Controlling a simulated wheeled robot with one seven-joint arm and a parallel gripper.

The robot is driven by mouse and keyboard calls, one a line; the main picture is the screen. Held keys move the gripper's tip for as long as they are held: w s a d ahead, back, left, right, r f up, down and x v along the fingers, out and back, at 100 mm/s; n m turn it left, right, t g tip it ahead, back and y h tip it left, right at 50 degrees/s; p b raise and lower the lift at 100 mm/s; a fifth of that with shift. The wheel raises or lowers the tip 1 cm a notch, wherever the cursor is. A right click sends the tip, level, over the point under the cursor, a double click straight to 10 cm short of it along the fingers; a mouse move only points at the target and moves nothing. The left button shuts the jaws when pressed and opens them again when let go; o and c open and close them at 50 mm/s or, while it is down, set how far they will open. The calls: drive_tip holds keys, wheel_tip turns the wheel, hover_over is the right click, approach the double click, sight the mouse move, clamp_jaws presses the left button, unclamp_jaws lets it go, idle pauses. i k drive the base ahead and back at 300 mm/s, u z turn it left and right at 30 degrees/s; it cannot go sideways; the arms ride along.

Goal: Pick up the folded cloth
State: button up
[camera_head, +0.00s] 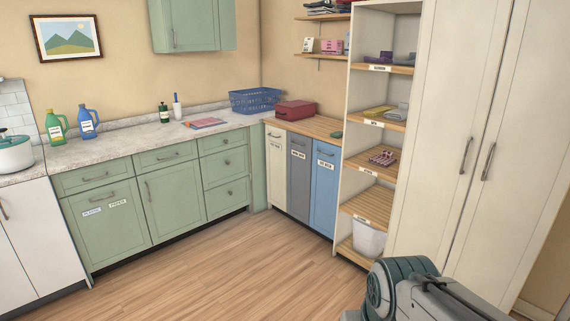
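I cannot tell for sure which thing is the folded cloth. A small red-and-white patterned bundle (383,158) on a middle shelf of the open cupboard may be folded cloth. Flat yellow and grey items (397,112) lie on the shelf above it, and dark purple items (385,57) on the shelf above that. A flat pink and blue item (205,123) lies on the counter. Part of my arm shows at the bottom right, below and in front of the cupboard. My gripper is not in view.
The open shelf unit (352,133) stands beside tall closed cabinet doors (500,150). A white bin (368,240) sits at its bottom. A blue basket (255,100) and red box (295,110) stand in the corner. The wooden floor (220,275) is clear.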

sight(337, 134)
drive_tip(key=u, duration=0.1)
drive_tip(key=i, duration=2.05)
drive_tip(key=z, duration=0.3)
drive_tip(key=i, duration=2.6)
drive_tip(key=z, duration=0.3)
